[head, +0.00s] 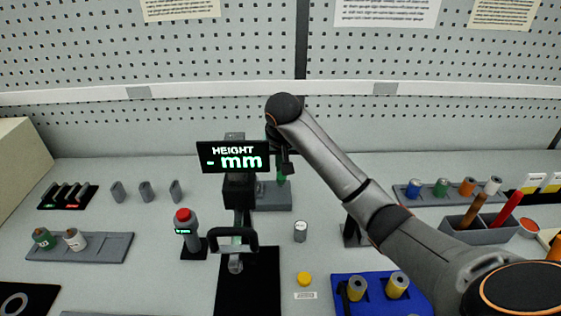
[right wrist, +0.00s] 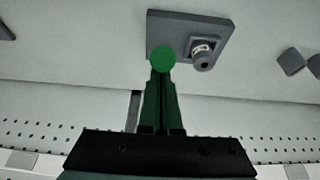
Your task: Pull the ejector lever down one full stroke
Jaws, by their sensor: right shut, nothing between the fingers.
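A green round knob (head: 281,178), which looks like the end of the ejector lever, shows just below my right gripper (head: 286,166) in the head view, behind the display. In the right wrist view the green knob (right wrist: 163,59) lies right at the tips of my shut right fingers (right wrist: 163,76). Nothing is between the fingers. Whether the tips touch the knob or sit just above it, I cannot tell. The ejector's grey base plate (right wrist: 183,22) carries a short grey cylinder (right wrist: 203,52) beside the knob. The lever's shaft is hidden. My left gripper is not in view.
A display (head: 233,157) reading "HEIGHT - mm" stands left of my right gripper. A press with a black handle (head: 235,239) and a red-button post (head: 184,226) stand in front. A blue tray (head: 375,305) and a grey rack (head: 445,192) lie right.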

